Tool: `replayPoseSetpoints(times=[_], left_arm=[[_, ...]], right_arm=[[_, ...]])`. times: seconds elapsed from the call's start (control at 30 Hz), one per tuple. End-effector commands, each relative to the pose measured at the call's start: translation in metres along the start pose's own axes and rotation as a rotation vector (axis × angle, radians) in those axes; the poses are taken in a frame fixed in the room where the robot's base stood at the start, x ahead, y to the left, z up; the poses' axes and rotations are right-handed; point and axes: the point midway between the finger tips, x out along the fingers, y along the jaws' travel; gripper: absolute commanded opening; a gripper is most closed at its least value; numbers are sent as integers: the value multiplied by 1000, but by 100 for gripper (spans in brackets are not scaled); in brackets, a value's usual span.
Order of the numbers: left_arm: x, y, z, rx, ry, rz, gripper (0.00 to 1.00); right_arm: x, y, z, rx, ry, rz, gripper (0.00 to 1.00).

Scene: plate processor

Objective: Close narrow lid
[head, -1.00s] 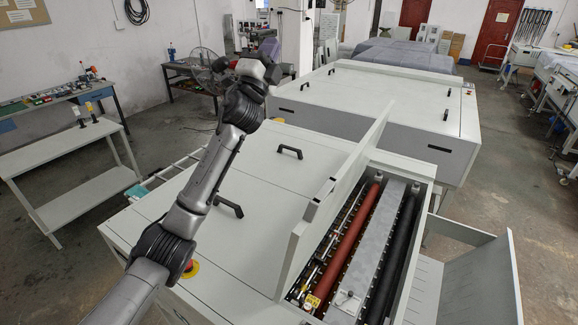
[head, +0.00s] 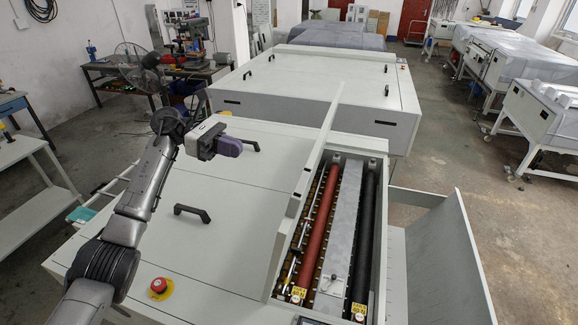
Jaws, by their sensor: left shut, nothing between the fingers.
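The narrow lid (head: 307,190) of the plate processor (head: 150,245) stands open, tilted up along the left side of the long roller opening. Inside the opening a red roller (head: 320,220), a grey metal bar (head: 342,225) and a black roller (head: 364,235) lie exposed. My left gripper (head: 229,147) is shut and empty. It is above the wide closed cover, left of the narrow lid and apart from it, with its purple-grey fingertips pointing right. My right gripper is not in view.
Two black handles (head: 192,213) (head: 251,146) stick up from the wide cover. A red emergency button (head: 158,285) sits at its front. An open side panel or tray (head: 445,255) stands to the right. Another large machine (head: 320,95) stands behind.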

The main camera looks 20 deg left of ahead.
Motion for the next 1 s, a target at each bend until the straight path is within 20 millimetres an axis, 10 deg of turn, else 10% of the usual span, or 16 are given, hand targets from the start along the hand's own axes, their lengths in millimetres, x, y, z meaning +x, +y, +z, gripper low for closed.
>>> replayPoseSetpoints(times=[1.0], left_arm=[[132, -1, 3, 55, -2, -2, 0]], right_arm=[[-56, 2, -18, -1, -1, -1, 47]])
